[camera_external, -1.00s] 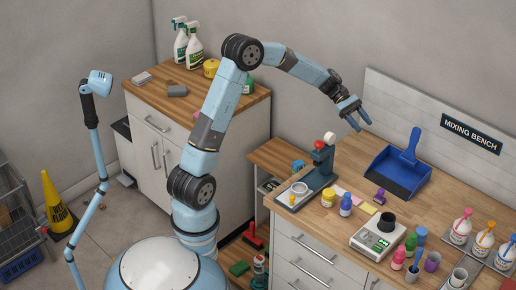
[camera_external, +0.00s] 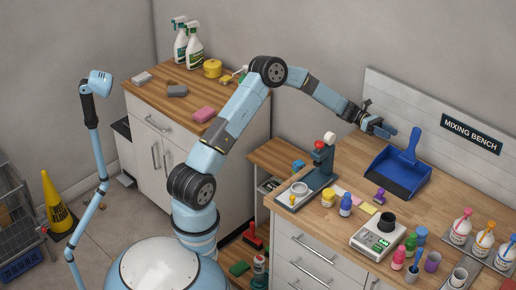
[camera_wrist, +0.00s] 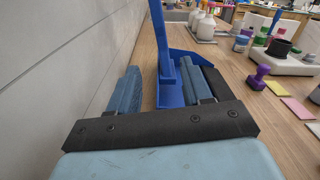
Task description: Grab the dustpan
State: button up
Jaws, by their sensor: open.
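The blue dustpan (camera_external: 394,174) lies on the wooden mixing bench near the back wall, its handle (camera_external: 412,146) standing up toward the wall. My gripper (camera_external: 388,130) is above and just left of the handle in the external view, apart from it as far as I can tell. In the wrist view the dustpan (camera_wrist: 172,88) is straight ahead, and its handle rises between and beyond the two fingers of my gripper (camera_wrist: 160,92). The fingers are spread with nothing between them that I can see held. The right finger hides part of the pan.
A tool stand (camera_external: 320,165), yellow jar (camera_external: 328,197), purple stamp (camera_external: 379,196) and scale (camera_external: 378,236) stand left and in front of the dustpan. White bottles (camera_external: 461,226) stand at the right. The wall (camera_wrist: 60,60) is close on the left in the wrist view.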

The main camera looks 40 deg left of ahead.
send_over(402, 158)
jog(key=w, duration=0.3)
jog(key=shift+a+r, duration=0.1)
grip_shut()
dwell(0.5)
dwell(1.0)
